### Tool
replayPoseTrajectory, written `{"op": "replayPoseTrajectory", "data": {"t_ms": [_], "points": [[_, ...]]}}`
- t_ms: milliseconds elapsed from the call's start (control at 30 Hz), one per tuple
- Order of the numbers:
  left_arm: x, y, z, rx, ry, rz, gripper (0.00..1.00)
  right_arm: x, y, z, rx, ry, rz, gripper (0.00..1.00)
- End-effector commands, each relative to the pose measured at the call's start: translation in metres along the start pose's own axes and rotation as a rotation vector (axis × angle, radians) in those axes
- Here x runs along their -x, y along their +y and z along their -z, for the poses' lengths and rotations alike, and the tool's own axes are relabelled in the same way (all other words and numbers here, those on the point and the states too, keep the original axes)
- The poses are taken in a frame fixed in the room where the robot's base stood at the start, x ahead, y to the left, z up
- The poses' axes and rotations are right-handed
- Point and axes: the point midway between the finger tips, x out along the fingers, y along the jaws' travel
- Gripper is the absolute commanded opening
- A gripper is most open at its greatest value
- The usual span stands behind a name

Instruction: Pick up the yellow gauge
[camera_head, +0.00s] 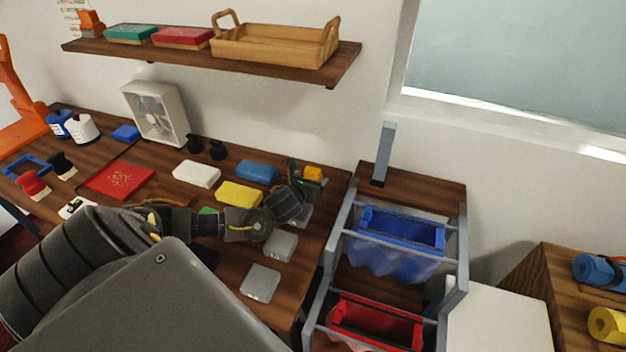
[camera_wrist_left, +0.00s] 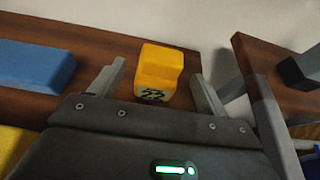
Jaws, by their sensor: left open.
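The yellow gauge (camera_head: 313,174) is a small orange-yellow block near the far right corner of the wooden counter. In the left wrist view the yellow gauge (camera_wrist_left: 159,75) has a stepped top and a dark "22" mark on its near face. My left gripper (camera_head: 303,180) reaches over the counter from the left, just short of the gauge. In the left wrist view its two fingers (camera_wrist_left: 157,90) are spread on either side of the gauge, with visible gaps. The gripper is open and empty. My right gripper is not in view.
A blue block (camera_head: 257,172), a yellow block (camera_head: 239,194) and a white block (camera_head: 197,174) lie left of the gripper. Grey blocks (camera_head: 261,283) lie nearer on the counter (camera_head: 310,240). A rack with a blue bin (camera_head: 400,232) and a red bin (camera_head: 376,325) stands right of it.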

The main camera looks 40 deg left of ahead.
Motion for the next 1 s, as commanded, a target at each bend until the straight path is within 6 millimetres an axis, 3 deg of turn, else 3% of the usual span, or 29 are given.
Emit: {"op": "replayPoseTrajectory", "data": {"t_ms": [167, 500, 767, 1000], "points": [[-0.008, 0.0, -0.004, 0.001, -0.002, -0.001, 0.76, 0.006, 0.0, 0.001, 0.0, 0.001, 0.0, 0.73], [-0.049, 0.001, -0.005, 0.0, -0.001, 0.0, 0.76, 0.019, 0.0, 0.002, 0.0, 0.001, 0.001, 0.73], [-0.052, 0.001, -0.004, 0.0, 0.0, 0.002, 0.76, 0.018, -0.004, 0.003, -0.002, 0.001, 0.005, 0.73], [-0.052, 0.001, -0.004, 0.0, 0.0, 0.002, 0.49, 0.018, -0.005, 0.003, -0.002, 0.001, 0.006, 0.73]]}}
